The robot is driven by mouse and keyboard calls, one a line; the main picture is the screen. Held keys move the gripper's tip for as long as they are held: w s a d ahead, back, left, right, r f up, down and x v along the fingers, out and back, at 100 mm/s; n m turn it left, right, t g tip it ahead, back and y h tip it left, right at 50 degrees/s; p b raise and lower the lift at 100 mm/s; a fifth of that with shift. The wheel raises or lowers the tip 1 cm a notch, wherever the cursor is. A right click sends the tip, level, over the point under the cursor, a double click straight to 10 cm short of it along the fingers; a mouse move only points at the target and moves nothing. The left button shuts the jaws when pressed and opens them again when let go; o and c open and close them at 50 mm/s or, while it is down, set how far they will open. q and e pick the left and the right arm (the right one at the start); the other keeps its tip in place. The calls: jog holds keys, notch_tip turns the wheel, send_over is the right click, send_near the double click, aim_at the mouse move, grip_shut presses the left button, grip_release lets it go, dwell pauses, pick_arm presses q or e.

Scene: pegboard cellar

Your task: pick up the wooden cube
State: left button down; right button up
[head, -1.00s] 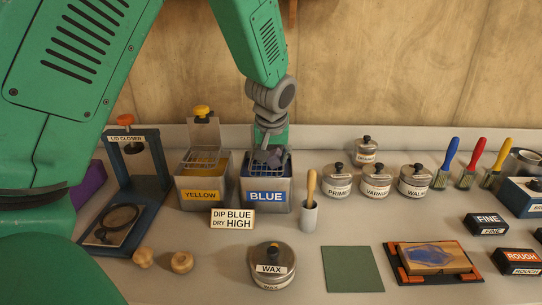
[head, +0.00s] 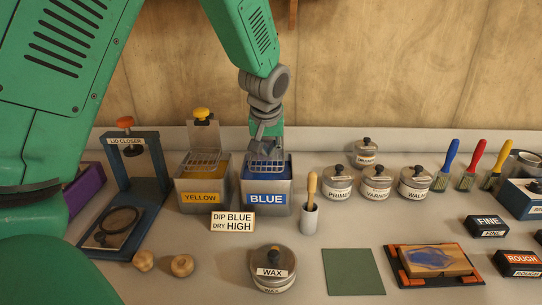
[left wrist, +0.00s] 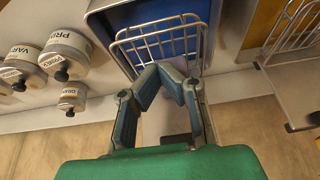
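I cannot make out a wooden cube in either view. My left gripper (head: 264,138) is above the blue tank (head: 266,197), at the wire basket (head: 267,155) there. In the left wrist view, its two fingers (left wrist: 163,72) lean together, their tips close to each other at the near rim of the wire basket (left wrist: 160,42). They look shut on that rim, though the contact itself is partly hidden. The basket looks empty where it shows. My right gripper is not in view.
A yellow tank (head: 203,196) stands left of the blue one, with a lid closer (head: 155,185) beyond it. A dip sign (head: 233,221), wooden knobs (head: 182,265) and a wax tin (head: 272,270) are in front.

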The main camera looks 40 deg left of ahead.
pick_arm(q)
notch_tip(320, 180, up, 15)
jog(key=a+p, duration=0.1)
jog(key=shift+a, duration=0.4)
jog(key=c, duration=0.6)
grip_release()
jog(key=shift+s+d+r, duration=0.1)
jog(key=shift+d+r, duration=0.2)
jog(key=shift+d, duration=0.35)
jog(key=shift+c, duration=0.2)
jog(key=shift+o, duration=0.9)
jog(key=shift+d, duration=0.15)
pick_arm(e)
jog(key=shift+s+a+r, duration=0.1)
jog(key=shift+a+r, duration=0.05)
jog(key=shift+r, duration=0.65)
